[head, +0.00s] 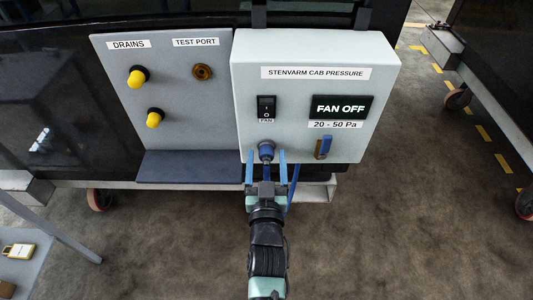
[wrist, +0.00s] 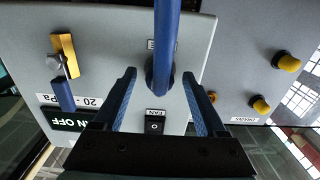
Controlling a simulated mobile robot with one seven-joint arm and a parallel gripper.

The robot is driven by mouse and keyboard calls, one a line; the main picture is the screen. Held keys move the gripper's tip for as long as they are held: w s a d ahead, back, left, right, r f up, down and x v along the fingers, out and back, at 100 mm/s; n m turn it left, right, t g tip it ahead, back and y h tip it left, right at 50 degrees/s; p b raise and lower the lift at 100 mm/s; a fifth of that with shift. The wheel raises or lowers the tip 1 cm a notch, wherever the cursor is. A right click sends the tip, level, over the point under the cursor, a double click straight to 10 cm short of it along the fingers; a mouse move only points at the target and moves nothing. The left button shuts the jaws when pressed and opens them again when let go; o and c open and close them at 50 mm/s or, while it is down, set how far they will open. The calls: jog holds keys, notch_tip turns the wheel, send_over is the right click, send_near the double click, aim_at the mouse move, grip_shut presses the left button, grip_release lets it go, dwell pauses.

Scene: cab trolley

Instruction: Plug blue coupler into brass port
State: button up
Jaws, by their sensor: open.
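The blue coupler (head: 266,151) sits at the lower left of the grey cab pressure box, with a blue hose hanging from it. In the wrist view the blue hose (wrist: 166,45) runs down from the top to a dark round fitting on the box face. My gripper (head: 266,156) is open, with one blue finger on each side of the coupler and hose. The wrist view shows gaps between the fingers (wrist: 159,75) and the hose. The brass port (head: 202,72) is on the left panel under the TEST PORT label, and nothing is in it.
The grey box (head: 385,70) carries a fan switch (head: 266,107), a FAN OFF display (head: 341,108) and a brass valve with a blue handle (head: 323,147). Two yellow-capped drains (head: 137,77) are left of the port. A dark ledge (head: 190,167) projects below the left panel.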

aim_at(267, 165)
dwell(0.3)
grip_shut()
dwell(0.5)
jog(key=shift+s+p, duration=1.1)
jog(key=shift+s, duration=1.9)
